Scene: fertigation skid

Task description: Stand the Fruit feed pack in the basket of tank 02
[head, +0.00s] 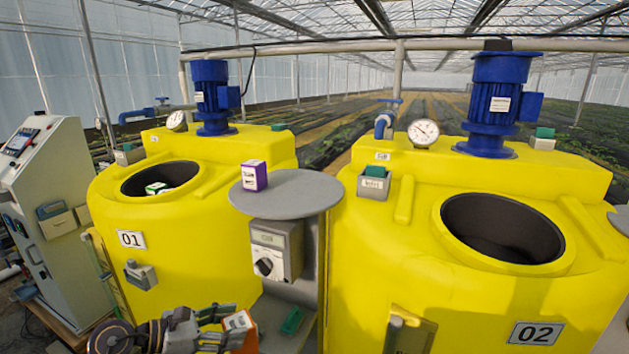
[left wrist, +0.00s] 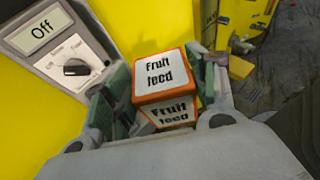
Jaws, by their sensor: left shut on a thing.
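The Fruit feed pack is a white box with orange edges (head: 239,321), low in the head view in front of tank 01. In the left wrist view the pack (left wrist: 160,74) shows its "Fruit feed" labels on two faces. My left gripper (head: 226,330) is shut on it, with a finger on each side, and holds it below the round grey table. Tank 02 (head: 430,285) is yellow and stands at the right. Its round opening (head: 500,228) is dark, and I cannot make out a basket inside. My right gripper is not in view.
A purple and white pack (head: 254,176) stands on the grey round table (head: 300,190) between the tanks. Tank 01 (head: 190,265) has a green and white pack (head: 158,187) in its opening. A control box (head: 277,250) reads "Off" in the left wrist view. Blue motors (head: 496,105) rise behind the openings.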

